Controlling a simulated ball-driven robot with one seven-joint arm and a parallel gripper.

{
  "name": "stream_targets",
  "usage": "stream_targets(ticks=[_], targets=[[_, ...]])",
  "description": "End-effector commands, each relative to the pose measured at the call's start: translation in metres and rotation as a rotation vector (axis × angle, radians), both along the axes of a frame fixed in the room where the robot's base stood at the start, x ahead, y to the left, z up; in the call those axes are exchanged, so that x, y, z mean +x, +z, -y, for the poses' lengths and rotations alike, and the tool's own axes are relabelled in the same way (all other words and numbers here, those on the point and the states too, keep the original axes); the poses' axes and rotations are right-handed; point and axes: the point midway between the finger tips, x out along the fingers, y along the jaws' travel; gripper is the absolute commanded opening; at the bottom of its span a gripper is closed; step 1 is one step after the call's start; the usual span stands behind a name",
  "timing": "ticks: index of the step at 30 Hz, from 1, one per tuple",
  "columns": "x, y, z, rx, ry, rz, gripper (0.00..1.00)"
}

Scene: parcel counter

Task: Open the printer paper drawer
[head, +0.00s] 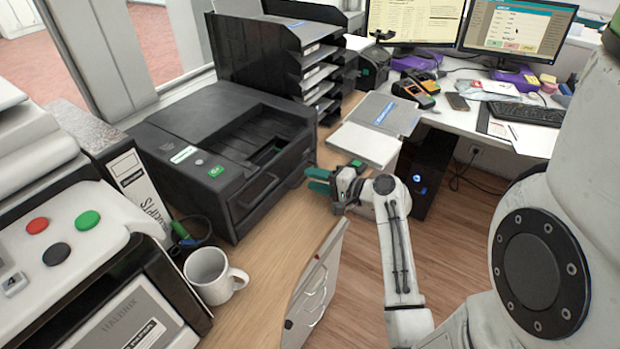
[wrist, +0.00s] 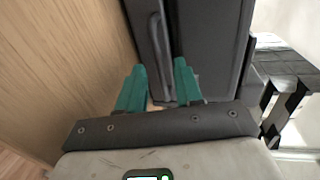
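The black printer (head: 225,140) stands on the wooden counter, left of centre in the head view. Its front has a paper drawer with a dark bar handle (head: 258,192). My gripper (head: 310,180), with green fingers, is just in front of the printer's right front end. In the wrist view, my gripper (wrist: 160,72) is open, its two fingers spread apart. A dark bar handle (wrist: 157,40) on the printer front lies between and beyond the fingertips. I see no finger closed on it. The drawer looks shut.
A white mug (head: 208,275) stands on the counter in front of the printer's left side. A black tray stack (head: 275,50) is behind it. A light box (head: 362,143) with a grey folder is beyond my gripper. A white panel (head: 315,285) stands at the counter's edge.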

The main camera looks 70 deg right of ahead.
Motion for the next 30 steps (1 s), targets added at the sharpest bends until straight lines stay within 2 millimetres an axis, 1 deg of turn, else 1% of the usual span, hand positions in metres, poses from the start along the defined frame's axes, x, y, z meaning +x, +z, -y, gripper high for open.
stream_targets(ticks=[3, 6, 16, 24, 27, 30], targets=[[0.012, -0.003, 0.003, 0.000, 0.000, 0.000, 0.35], [0.017, -0.004, 0.004, 0.000, 0.000, -0.001, 0.35], [0.020, -0.005, 0.005, 0.000, 0.000, -0.001, 0.34], [0.019, -0.005, 0.005, 0.000, 0.000, -0.001, 0.08], [0.019, -0.005, 0.005, 0.000, 0.000, -0.001, 0.00], [0.019, -0.005, 0.005, 0.000, 0.000, -0.001, 0.00]])
